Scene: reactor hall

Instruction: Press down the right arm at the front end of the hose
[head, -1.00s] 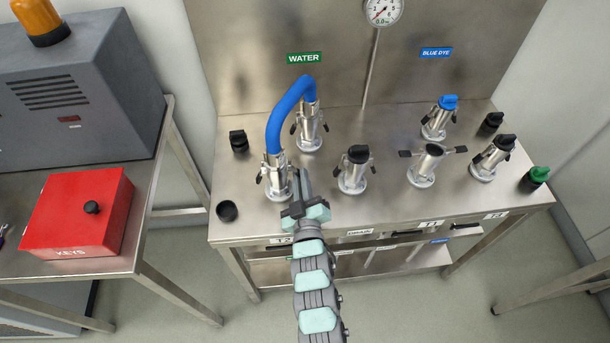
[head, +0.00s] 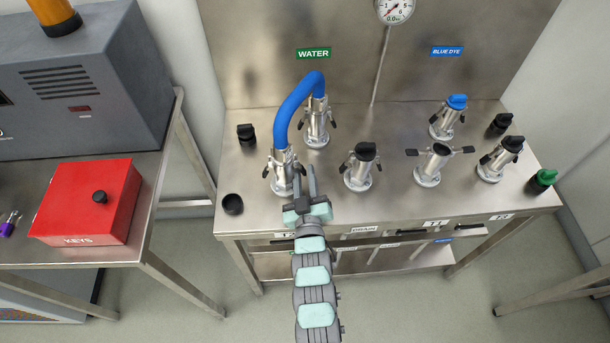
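The blue hose (head: 292,103) arches from the rear coupling (head: 316,128) under the WATER label to a front coupling (head: 282,172) nearer the bench edge. The front coupling's dark left arm (head: 266,172) stands out at its side. Its right arm is close to my fingers and mostly hidden, so I cannot tell its position exactly. My gripper (head: 305,178) is just right of the front coupling, pointing toward the back of the bench. Its two fingers show a narrow gap with nothing seen between them. I cannot tell if a finger touches the right arm.
A black-capped coupling (head: 359,168) stands close to the right of my gripper. An uncapped coupling (head: 430,166) with spread arms is farther right. Loose black caps (head: 232,204) lie on the bench (head: 390,212). A red KEYS box (head: 85,205) sits on the left table.

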